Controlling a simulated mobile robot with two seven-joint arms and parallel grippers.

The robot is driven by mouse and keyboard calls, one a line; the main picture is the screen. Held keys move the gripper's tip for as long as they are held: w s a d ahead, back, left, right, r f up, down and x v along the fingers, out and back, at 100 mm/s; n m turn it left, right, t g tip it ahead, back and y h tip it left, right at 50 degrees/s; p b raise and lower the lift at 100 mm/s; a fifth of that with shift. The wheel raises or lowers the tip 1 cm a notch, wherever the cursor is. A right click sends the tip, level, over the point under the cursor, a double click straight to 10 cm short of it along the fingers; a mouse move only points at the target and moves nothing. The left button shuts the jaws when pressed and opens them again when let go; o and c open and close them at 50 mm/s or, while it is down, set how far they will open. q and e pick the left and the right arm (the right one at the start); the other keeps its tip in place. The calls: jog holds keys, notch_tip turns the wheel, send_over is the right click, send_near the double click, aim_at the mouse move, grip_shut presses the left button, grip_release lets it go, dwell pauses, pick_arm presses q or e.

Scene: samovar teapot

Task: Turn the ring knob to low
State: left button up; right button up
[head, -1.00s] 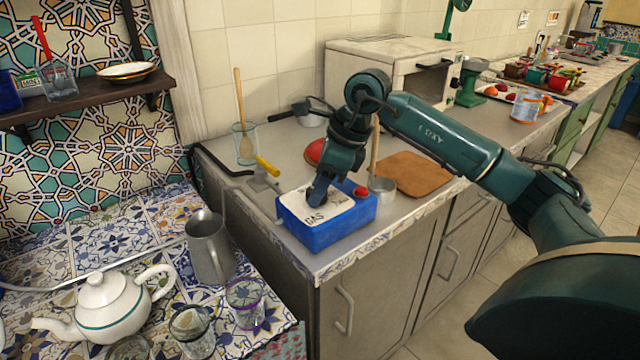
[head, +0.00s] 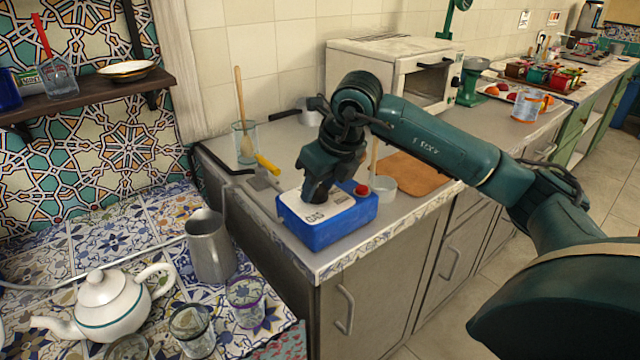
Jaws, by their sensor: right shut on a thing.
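A blue box (head: 338,232) with a white top panel (head: 330,207) marked "GAS" sits near the front corner of the grey counter. A red button (head: 361,190) shows at the panel's right. My right gripper (head: 316,197) points down onto the left part of the panel, with its fingertips low at the top surface. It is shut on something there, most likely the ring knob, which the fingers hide. The knob's setting cannot be seen. My left gripper is not in view.
A white teapot (head: 112,303), a grey metal pitcher (head: 209,248) and several glasses stand on the tiled surface at lower left. Behind the box are a glass with a wooden spoon (head: 243,138), a yellow-handled tool (head: 267,165), a cutting board (head: 412,173) and a white oven (head: 375,62).

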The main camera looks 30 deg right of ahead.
jog(key=shift+m, duration=0.7)
jog(key=o, duration=1)
jog(key=v, duration=0.8)
jog(key=p+v, duration=0.1)
jog(key=v, duration=0.4)
jog(key=shift+a+r, duration=0.2)
jog(key=shift+a, duration=0.1)
